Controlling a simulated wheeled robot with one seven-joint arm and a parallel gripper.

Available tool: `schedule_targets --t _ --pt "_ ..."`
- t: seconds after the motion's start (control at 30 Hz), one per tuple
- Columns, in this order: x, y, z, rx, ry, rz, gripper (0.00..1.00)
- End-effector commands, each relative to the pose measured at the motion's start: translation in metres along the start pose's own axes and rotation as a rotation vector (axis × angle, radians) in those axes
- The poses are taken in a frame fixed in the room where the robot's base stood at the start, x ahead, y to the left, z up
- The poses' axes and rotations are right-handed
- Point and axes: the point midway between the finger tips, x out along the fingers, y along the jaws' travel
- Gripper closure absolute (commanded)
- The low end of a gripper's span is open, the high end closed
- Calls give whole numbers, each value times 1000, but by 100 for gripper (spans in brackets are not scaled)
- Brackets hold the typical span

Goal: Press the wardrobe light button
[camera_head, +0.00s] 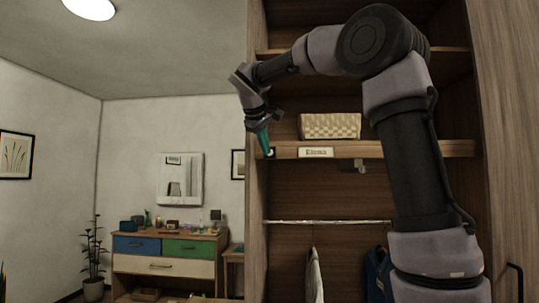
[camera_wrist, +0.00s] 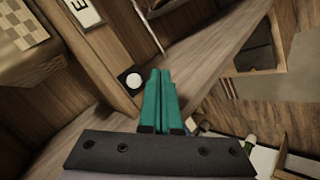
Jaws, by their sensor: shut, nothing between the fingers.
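The wardrobe light button (camera_wrist: 133,80) is a white round disc on a black square plate. It sits on the wooden shelf edge near the wardrobe's side panel. In the head view the button (camera_head: 271,152) is a small dark spot at the left end of the shelf edge, partly beside my fingertips. My gripper (camera_head: 267,153) points down there with teal fingers. In the wrist view my gripper (camera_wrist: 160,72) is shut and empty, its tips just right of the button. I cannot tell whether they touch anything.
A label reading "Elena" (camera_head: 316,153) is on the shelf edge (camera_head: 400,149), with a checkered basket (camera_head: 330,126) above. A clothes rail (camera_head: 340,222) with hanging clothes is below. The wardrobe's side panel (camera_head: 256,220) stands close to my fingers. A dresser (camera_head: 165,267) stands at the left.

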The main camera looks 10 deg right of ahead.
Motion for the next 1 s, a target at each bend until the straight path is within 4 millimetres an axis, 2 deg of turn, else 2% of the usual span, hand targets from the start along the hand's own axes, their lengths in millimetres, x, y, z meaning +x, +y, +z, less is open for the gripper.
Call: schedule_targets --t 0.23,1.0 --pt "-11 -9 8 -1 0 -1 100" --pt "-12 -9 8 0 0 0 100"
